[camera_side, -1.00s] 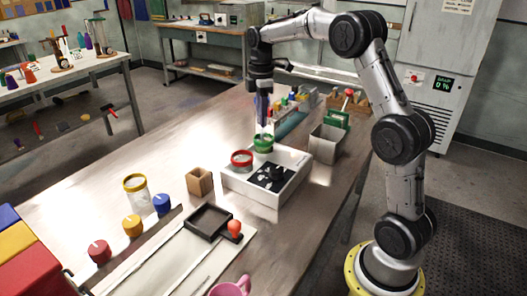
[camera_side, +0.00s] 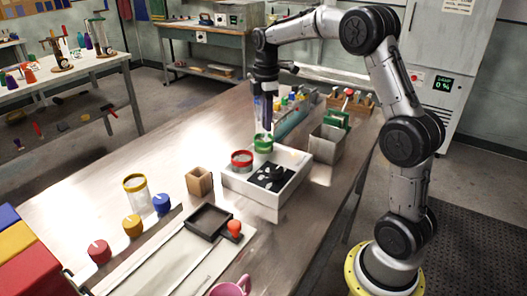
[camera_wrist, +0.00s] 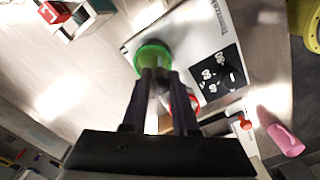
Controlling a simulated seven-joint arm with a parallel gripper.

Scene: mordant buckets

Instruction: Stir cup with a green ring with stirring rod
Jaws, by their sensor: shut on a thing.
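The cup with a green ring (camera_side: 263,144) stands on a white box (camera_side: 262,193), behind a cup with a red ring (camera_side: 242,160). The green ring also shows in the wrist view (camera_wrist: 152,55), just beyond my fingertips. My gripper (camera_side: 267,122) is directly above the green-ringed cup, pointing down. In the wrist view my gripper (camera_wrist: 158,76) has its fingers close together. It is shut on the stirring rod, which is mostly hidden by the fingers. The rod's lower end appears to be at or inside the green ring; its depth cannot be told.
The white box has a black panel (camera_side: 272,177) on top. A grey open bin (camera_side: 325,145) stands to its right. A wooden block (camera_side: 199,182), a yellow-ringed jar (camera_side: 135,190) and several coloured knobs are to the left. A pink mug (camera_side: 231,287) is at the front.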

